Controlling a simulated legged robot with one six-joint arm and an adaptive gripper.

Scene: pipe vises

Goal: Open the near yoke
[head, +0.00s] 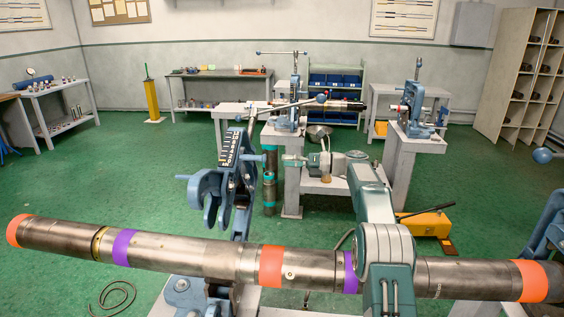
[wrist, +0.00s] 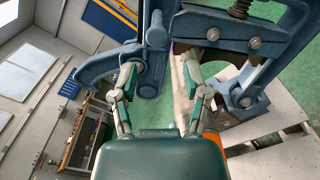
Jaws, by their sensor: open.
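The near yoke (head: 225,190) is a blue frame with a hooked end, standing tilted up behind the long steel pipe (head: 190,252). Its long screw handle (head: 283,110) slants up to the right. The pipe below lies uncovered over the near vise base (head: 185,292), with orange and purple bands. Blue jaw parts (wrist: 230,30) fill the upper right.
Another vise (head: 295,100) holding a pipe stands behind on a grey pedestal. A further vise (head: 418,100) is at back right. A yellow tool (head: 428,224) lies on the floor right of my arm. Green floor (head: 85,180) is open at left.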

